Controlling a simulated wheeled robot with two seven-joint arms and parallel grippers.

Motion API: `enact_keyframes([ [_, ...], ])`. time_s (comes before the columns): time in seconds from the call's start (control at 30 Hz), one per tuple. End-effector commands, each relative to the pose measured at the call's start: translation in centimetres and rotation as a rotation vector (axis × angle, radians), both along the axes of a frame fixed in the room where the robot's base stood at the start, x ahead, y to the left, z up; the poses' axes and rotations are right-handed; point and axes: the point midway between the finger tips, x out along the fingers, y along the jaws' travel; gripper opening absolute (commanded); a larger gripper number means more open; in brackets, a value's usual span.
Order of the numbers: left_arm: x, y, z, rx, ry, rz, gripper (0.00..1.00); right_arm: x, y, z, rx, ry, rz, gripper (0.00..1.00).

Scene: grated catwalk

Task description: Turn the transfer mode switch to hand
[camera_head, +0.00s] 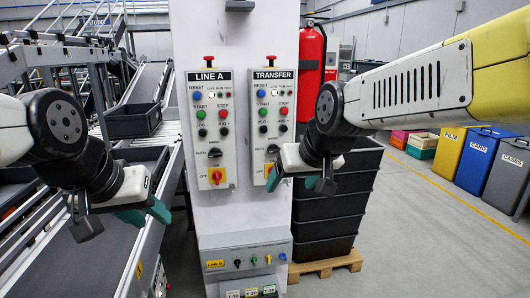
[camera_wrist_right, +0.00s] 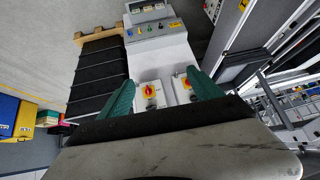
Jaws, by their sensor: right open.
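The TRANSFER panel (camera_head: 270,120) is a white box on a pale column, with a blue reset button, green and red buttons and indicator lights. Its black mode switch (camera_head: 272,150) is a knob with AUTO printed at its left; its exact pointing is too small to tell. My right gripper (camera_head: 292,181) is in front of the panel's lower part, open and empty, and hides some of it. In the right wrist view, the panel's red-and-yellow off switch (camera_wrist_right: 150,91) shows between the teal fingers. My left gripper (camera_head: 143,213) hangs at the left, away from the panels; its opening is unclear.
A similar LINE A panel (camera_head: 211,125) is just left of the TRANSFER panel. A lower box (camera_head: 245,258) with small knobs juts out beneath both. A fire extinguisher (camera_head: 311,65) and stacked black crates (camera_head: 330,220) stand at the right. Conveyors (camera_head: 85,250) fill the left.

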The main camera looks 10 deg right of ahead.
Motion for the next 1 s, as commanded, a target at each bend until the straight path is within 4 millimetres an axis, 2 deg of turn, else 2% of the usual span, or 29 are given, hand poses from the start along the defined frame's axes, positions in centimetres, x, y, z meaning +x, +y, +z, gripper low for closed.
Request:
enact_keyframes([
  [0.03, 0.0, 0.0, 0.0, 0.000, 0.000, 0.000, 0.36, 2.4, 0.0, -0.3, -0.020, -0.022, 0.006, 0.75],
  [0.2, 0.0, 0.0, 0.0, 0.000, 0.000, 0.000, 0.36, 10.1, 0.3, -0.9, -0.071, -0.143, 0.048, 0.75],
  [0.5, 0.0, 0.0, 0.0, 0.000, 0.000, 0.000, 0.36, 22.2, 0.8, -3.6, -0.094, -0.367, 0.107, 0.75],
  [0.8, 0.0, 0.0, 0.0, 0.000, 0.000, 0.000, 0.36, 31.4, -0.1, -7.3, -0.045, -0.614, 0.079, 0.75],
  [1.0, 0.0, 0.0, 0.0, 0.000, 0.000, 0.000, 0.36, 35.2, -2.4, -9.5, -0.006, -0.780, -0.012, 0.75],
])
